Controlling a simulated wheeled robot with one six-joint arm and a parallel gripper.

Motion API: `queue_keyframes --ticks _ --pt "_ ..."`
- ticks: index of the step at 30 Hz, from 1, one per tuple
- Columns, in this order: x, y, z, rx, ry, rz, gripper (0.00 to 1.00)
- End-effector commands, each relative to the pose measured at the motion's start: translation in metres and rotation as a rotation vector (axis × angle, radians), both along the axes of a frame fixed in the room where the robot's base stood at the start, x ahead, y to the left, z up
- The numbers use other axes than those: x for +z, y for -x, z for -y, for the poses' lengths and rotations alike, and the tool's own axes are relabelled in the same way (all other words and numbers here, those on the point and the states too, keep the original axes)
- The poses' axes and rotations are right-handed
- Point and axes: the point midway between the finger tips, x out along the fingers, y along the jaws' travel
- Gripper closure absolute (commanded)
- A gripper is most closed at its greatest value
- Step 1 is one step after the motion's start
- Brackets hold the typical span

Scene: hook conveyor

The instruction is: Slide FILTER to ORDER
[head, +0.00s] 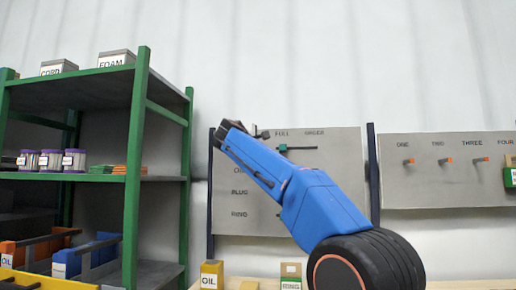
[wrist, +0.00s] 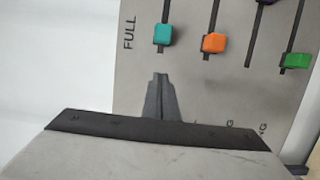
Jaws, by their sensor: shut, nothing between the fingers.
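A grey slider panel (head: 334,190) on the wall bears the words FULL and ORDER along its top. A teal knob (head: 283,148) sits in the top slot below FULL, and the slot runs right toward ORDER. It also shows in the wrist view (wrist: 163,35). This row's name is hidden, so I cannot confirm it reads FILTER. My gripper (head: 262,133) is at the panel's upper left. In the wrist view, my gripper (wrist: 160,78) is shut and empty, with its tips just below the teal knob and apparently apart from it.
In the wrist view, orange (wrist: 213,43) and green (wrist: 295,61) knobs sit in neighbouring slots, with a purple knob (wrist: 265,2) cut off at the top. A pegboard (head: 446,170) hangs at right. A green-framed shelf (head: 135,170) stands at left; boxes sit below the panel.

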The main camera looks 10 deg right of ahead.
Motion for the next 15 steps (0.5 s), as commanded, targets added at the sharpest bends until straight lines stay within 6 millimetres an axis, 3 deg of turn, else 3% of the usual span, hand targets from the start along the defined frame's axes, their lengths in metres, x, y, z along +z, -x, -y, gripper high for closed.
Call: queue_keyframes --ticks 3,15 --pt "0.0 -0.01 0.008 -0.002 0.001 0.001 1.0" --pt "0.0 0.003 0.041 -0.001 0.0 0.0 1.0"
